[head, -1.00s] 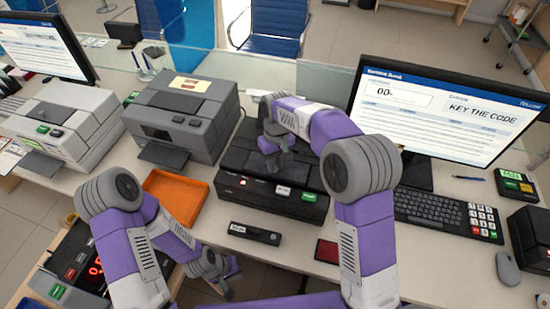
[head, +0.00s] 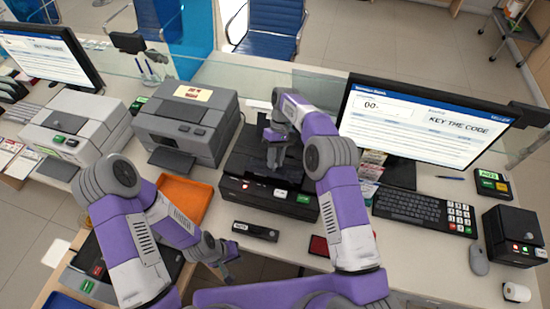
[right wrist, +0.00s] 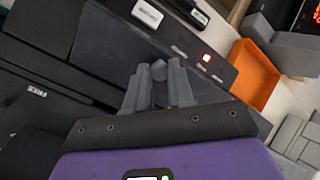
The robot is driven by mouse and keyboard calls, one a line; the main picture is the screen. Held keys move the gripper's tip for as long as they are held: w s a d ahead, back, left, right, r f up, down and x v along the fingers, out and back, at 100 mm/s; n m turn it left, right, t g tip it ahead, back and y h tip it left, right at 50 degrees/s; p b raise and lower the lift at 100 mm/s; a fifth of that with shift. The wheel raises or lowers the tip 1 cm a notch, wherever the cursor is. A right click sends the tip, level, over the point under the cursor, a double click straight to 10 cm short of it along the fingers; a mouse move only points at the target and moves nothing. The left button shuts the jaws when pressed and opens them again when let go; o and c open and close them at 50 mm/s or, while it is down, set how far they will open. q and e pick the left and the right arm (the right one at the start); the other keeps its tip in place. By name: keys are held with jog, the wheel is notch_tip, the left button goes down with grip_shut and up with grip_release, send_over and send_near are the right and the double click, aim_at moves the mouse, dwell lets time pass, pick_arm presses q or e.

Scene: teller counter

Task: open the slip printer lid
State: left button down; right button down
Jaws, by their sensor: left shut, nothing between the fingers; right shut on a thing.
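My right gripper (head: 274,160) is over that top. In the right wrist view, the right gripper (right wrist: 159,82) is shut on a small grey knob (right wrist: 159,68) in front of the dark printer body (right wrist: 110,45). I cannot tell how far the lid is raised. My left gripper (head: 228,273) is shut and empty, low near the counter's front edge.
A grey printer (head: 185,120) and an orange tray (head: 190,198) stand left of the slip printer. A monitor (head: 425,120) and keyboard (head: 423,209) stand to the right. A small black device (head: 255,231) and a red pad (head: 319,245) lie in front. A glass panel runs behind.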

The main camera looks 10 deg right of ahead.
pick_arm(q)
jog(key=shift+r, duration=0.2)
pick_arm(e)
jog(key=shift+w+d+r+g, duration=0.1)
jog(key=shift+w+r+g, duration=0.05)
jog(key=shift+w+g, duration=0.15)
dwell(0.5)
pick_arm(q)
jog(key=w+d+r+n+t, duration=0.1)
jog(key=d, duration=0.2)
jog(key=w+d+r+n+t+h, duration=0.1)
jog(key=w+d, duration=0.1)
jog(key=d, duration=0.1)
jog(key=w+d+r+n+t+h, duration=0.1)
jog(key=d, duration=0.2)
jog(key=shift+w+d+n+t, duration=0.3)
jog(key=shift+w+d+n, duration=0.05)
jog(key=shift+d+n, duration=0.05)
jog(key=w+d+r+n+t+h, duration=0.2)
jog(key=w+d+r+n+t, duration=0.3)
jog(key=d+r+n, duration=0.1)
jog(key=n+t, duration=0.9)
jog(key=n, duration=1)
send_near(261, 170)
jog(key=shift+y, duration=0.4)
jog(key=x, duration=0.6)
jog(key=shift+w+d+f, duration=0.15)
jog(key=shift+w+f, duration=0.1)
jog(key=shift+w, duration=0.15)
